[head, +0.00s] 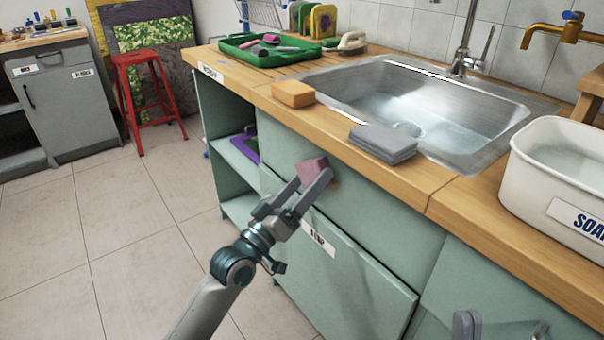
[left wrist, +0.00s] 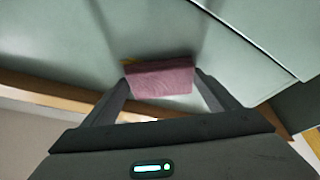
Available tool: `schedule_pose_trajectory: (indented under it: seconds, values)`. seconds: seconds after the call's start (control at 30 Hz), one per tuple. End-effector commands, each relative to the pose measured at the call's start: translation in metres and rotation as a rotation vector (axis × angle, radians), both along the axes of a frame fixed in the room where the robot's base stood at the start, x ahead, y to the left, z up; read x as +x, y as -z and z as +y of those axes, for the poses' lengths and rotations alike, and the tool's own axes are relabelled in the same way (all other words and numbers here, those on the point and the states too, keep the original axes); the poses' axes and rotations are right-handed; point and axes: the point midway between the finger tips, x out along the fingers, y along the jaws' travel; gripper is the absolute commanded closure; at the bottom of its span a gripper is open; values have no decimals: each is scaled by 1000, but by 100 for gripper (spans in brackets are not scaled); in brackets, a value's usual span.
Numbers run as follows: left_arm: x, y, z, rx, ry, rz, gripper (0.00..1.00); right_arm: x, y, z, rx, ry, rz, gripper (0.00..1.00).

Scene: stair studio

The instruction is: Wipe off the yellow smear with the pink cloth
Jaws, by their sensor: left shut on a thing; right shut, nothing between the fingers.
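My left gripper (head: 316,178) is shut on the pink cloth (head: 311,171) in front of the green cabinet front below the counter. In the left wrist view the pink cloth (left wrist: 160,77) sits between the fingertips, at or very close to the cabinet panel. A small bit of the yellow smear (left wrist: 129,62) shows at the cloth's upper left edge there; the cloth hides the rest. I cannot tell whether the cloth touches the panel. My right gripper (head: 467,325) is at the bottom edge of the head view, shut and empty, partly cut off.
On the wooden counter are an orange sponge (head: 293,94), folded grey cloths (head: 383,143), a green tray (head: 236,54) and a white soap tub (head: 527,165) beside the sink (head: 345,80). An open shelf (head: 232,156) lies left of the panel. A red stool (head: 133,58) stands on clear floor.

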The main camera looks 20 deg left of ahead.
Motion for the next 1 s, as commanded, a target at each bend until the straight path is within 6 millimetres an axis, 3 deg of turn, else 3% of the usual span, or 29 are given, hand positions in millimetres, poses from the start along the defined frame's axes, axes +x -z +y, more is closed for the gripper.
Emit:
schedule_pose_trajectory:
  seconds: [0.63, 1.0]
  values:
    - [-7, -1, -10, 0, 1, 1, 37, 0, -10, 0, -1, -1, 0, 100]
    - [-21, -1, -31, 0, 2, 3, 37, 0, -28, 0, -1, -1, 0, 100]
